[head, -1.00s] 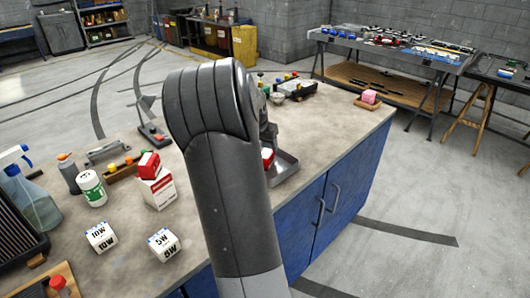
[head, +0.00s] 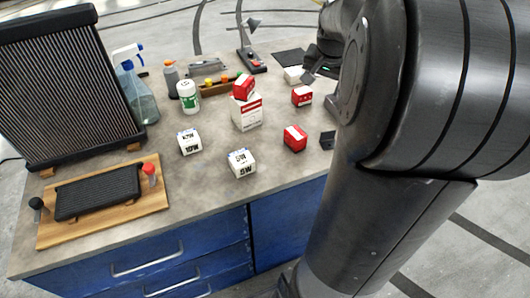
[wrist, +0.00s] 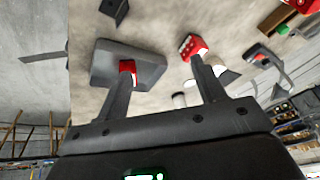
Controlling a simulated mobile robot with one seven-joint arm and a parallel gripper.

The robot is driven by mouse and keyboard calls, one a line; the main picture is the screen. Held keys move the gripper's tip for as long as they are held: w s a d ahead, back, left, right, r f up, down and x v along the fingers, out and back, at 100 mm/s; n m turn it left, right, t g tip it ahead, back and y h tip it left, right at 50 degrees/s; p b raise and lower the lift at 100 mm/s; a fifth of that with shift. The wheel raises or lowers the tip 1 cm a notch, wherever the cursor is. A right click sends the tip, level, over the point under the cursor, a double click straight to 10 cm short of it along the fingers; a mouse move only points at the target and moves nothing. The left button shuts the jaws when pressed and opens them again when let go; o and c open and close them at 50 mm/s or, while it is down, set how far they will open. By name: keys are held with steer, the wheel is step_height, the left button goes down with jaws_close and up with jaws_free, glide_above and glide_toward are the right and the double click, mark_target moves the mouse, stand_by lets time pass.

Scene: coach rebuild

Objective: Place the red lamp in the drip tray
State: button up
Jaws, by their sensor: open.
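The grey drip tray (wrist: 150,62) lies on the bench in the wrist view; in the head view my arm hides it. A small red piece with some white (wrist: 127,68), perhaps the red lamp, shows against the tray at the tip of one finger. I cannot tell whether it rests in the tray. A second red block with white marks (wrist: 193,45) shows at the other fingertip, apart from the tray. My gripper (wrist: 160,68) is open above the bench, with nothing clearly between its fingers. In the head view its body shows at upper right, partly hidden.
Red boxes (head: 294,138) (head: 302,96) stand near my arm, beside a small black piece (head: 328,140). A white-and-red carton (head: 247,115) and white 10W (head: 189,142) and 5W (head: 241,164) boxes stand left of them. The front of the bench top (head: 215,195) has free room.

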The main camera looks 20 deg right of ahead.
steer(key=s+a+n+t+y, duration=0.1)
steer(key=s+a+n, duration=0.3)
steer(key=s+a, duration=0.5)
steer(key=s+a+n+t+y, duration=0.1)
steer(key=s+a+n, duration=0.4)
steer(key=a, duration=1)
steer(key=s, duration=0.3)
steer(key=shift+s+a+r+n, duration=0.15)
steer(key=shift+s+r+n, duration=0.15)
steer(key=shift+s, duration=0.1)
steer(key=o, duration=0.3)
steer(key=shift+w+r, duration=0.25)
steer(key=o, duration=0.5)
steer(key=w+r+m+g, duration=0.1)
steer(key=w+m, duration=0.1)
steer(key=m, duration=0.1)
steer(key=w+r+m+g, duration=0.1)
steer(key=w+r+m, duration=0.1)
steer(key=w+m, duration=0.1)
steer(key=w+r+m+g, duration=0.1)
steer(key=w+r+m, duration=0.1)
steer(key=m, duration=0.1)
steer(key=shift+w+r, duration=0.25)
steer(key=shift+w, duration=0.05)
steer(key=w+r+m+g, duration=0.3)
steer(key=w+m, duration=0.5)
steer(key=m, duration=0.1)
step_height(320, 180, down, 10)
steer(key=shift+f, duration=0.2)
